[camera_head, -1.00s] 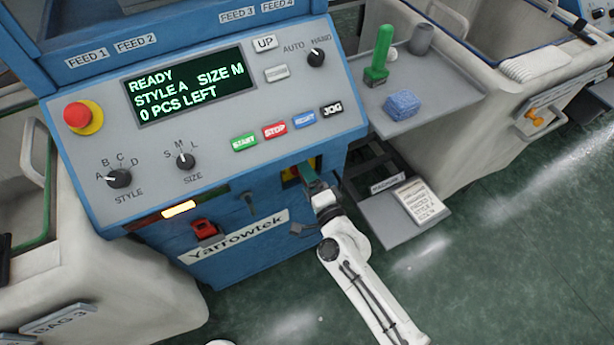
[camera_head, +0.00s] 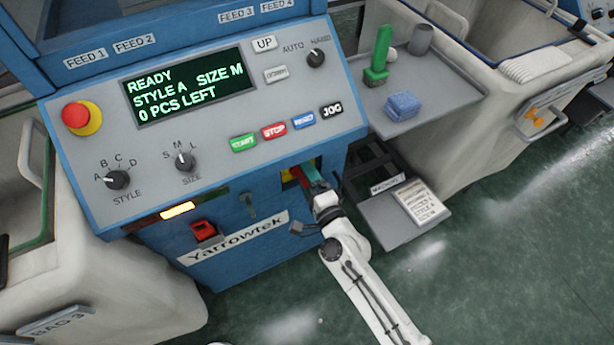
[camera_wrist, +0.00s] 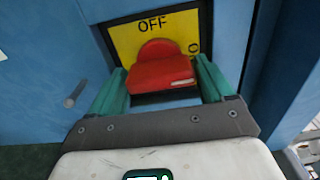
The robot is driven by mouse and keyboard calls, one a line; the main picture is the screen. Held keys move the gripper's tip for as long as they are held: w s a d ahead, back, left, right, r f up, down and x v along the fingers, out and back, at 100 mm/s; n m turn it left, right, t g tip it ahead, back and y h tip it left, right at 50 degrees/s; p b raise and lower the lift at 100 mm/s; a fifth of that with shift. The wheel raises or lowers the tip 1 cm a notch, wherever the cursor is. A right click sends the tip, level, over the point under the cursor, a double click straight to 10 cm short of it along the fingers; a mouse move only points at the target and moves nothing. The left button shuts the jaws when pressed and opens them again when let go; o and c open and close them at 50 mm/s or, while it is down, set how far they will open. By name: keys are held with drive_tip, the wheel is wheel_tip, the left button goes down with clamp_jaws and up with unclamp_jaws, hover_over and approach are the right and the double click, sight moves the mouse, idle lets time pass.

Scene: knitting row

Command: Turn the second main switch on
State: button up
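A red switch handle (camera_wrist: 160,68) sits on a yellow plate (camera_wrist: 125,35) marked OFF, in a recess of the blue machine front. Another marking at the plate's right edge is partly cut off. My gripper (camera_wrist: 163,85) is open, with one teal finger on each side of the red handle. Whether the fingers touch it I cannot tell. In the head view my gripper (camera_head: 313,178) is at the recess in the lower front of the machine, and part of the red handle (camera_head: 298,173) shows beside a finger.
The control panel (camera_head: 215,95) above reads READY, STYLE A, SIZE M, 0 PCS LEFT. A red switch (camera_head: 203,230) and a grey lever (camera_head: 247,203) are left of my gripper. A grey shelf (camera_head: 375,225) with a notepad juts out at right. Floor in front is clear.

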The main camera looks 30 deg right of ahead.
drive_tip(key=s+b, duration=0.1)
drive_tip(key=s, duration=1)
drive_tip(key=shift+b, duration=0.35)
drive_tip(key=shift+w+a, duration=0.1)
drive_tip(key=s+a+n+g+y+p, duration=0.25)
drive_tip(key=s+n+g+y, duration=0.35)
drive_tip(key=n, duration=0.6)
drive_tip(key=s+d+n+g+h, duration=0.5)
drive_tip(key=s+d+g, duration=0.5)
drive_tip(key=s, duration=0.3)
drive_tip(key=shift+s+r+n+g+h, duration=0.4)
drive_tip(key=shift+g+h, duration=0.1)
drive_tip(key=shift+h, duration=0.1)
